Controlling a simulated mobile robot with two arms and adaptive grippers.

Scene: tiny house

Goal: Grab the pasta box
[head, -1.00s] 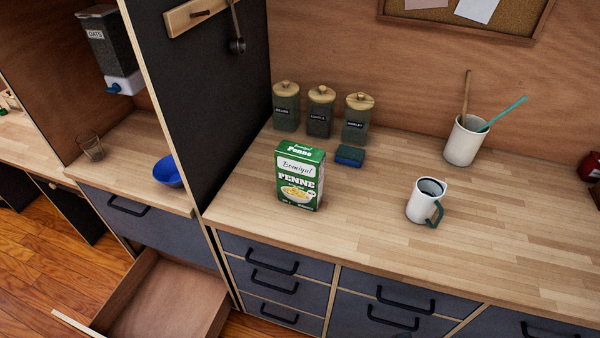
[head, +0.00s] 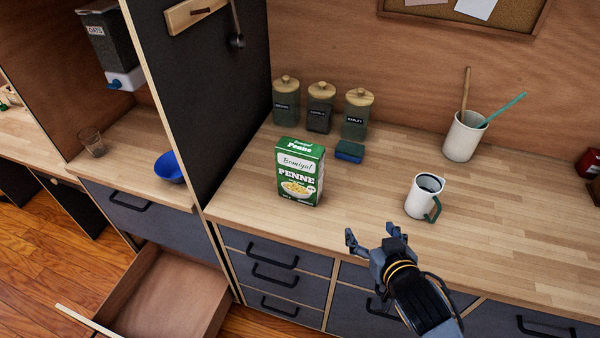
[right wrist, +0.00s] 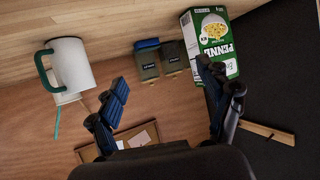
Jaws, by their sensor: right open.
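The green and white penne pasta box (head: 300,172) stands upright on the wooden counter, left of the middle in the head view. It also shows at the upper right of the right wrist view (right wrist: 212,42), partly behind a finger. My right gripper (head: 371,237) is open and empty, over the counter's front edge, to the right of the box and nearer to me. It is apart from the box. In the right wrist view its two spread fingers (right wrist: 165,95) have nothing between them. My left gripper is not in view.
A white mug (head: 423,196) with a green handle stands right of the box, close behind my right gripper. Several lidded jars (head: 320,112) and a blue sponge (head: 350,152) are behind the box. A dark panel (head: 215,90) rises to its left. An open drawer (head: 165,300) juts out lower left.

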